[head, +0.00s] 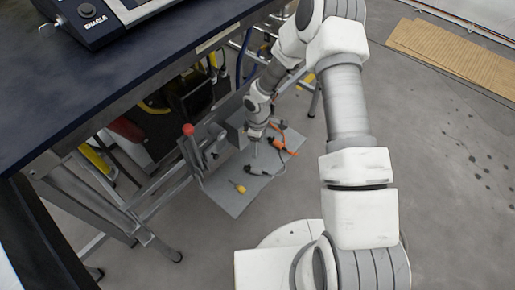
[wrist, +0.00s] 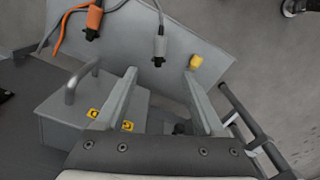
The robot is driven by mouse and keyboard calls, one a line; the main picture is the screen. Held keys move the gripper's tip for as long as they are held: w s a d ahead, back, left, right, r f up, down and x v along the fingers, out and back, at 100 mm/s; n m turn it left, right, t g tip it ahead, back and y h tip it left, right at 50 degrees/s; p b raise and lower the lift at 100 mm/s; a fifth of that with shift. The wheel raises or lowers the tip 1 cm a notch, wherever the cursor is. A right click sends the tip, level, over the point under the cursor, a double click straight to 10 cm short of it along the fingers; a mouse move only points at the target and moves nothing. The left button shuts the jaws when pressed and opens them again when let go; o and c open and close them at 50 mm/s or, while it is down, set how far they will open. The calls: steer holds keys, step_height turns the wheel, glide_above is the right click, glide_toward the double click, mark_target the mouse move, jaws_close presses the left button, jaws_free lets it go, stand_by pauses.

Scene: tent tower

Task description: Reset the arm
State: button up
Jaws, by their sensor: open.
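My gripper (head: 256,146) reaches down beside the bench, over a grey panel (head: 232,203) low near the floor. In the wrist view, my gripper (wrist: 160,73) has its two fingers spread wide with nothing between them. Beyond the fingertips, a grey cable connector (wrist: 160,47) lies on the panel, apart from the fingers. A yellow piece (wrist: 196,62) lies near the right fingertip in that view. In the head view, my arm extends from the lower right up and then down to the panel.
An orange connector with cable (wrist: 94,18) lies on the panel. A grey box with a handle (wrist: 70,125) stands beside the left finger. The dark bench top (head: 120,75) and a red knob (head: 188,129) are left of my arm. Open floor (head: 450,190) lies right.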

steer(key=shift+r, duration=0.3)
stand_by(0.4)
steer(key=s+d+r+m+t+h, duration=0.1)
steer(key=s+d+r+m, duration=0.2)
steer(key=r, duration=1.1)
steer(key=d+r+m+t+h, duration=0.1)
steer(key=d+r+m+t, duration=0.3)
steer(key=r, duration=1.1)
steer(key=s+d+r+m+y, duration=0.1)
steer(key=s+r+m, duration=0.2)
steer(key=s+r, duration=0.55)
steer(key=s+d+r+m+y, duration=0.1)
steer(key=s+r+m, duration=0.2)
steer(key=s+r, duration=0.55)
steer(key=s+r+p, duration=0.3)
steer(key=r+p, duration=1.6)
steer(key=p, duration=0.3)
steer(key=shift+r+m+t, duration=0.25)
steer(key=shift+m+t, duration=0.05)
steer(key=shift+a, duration=0.1)
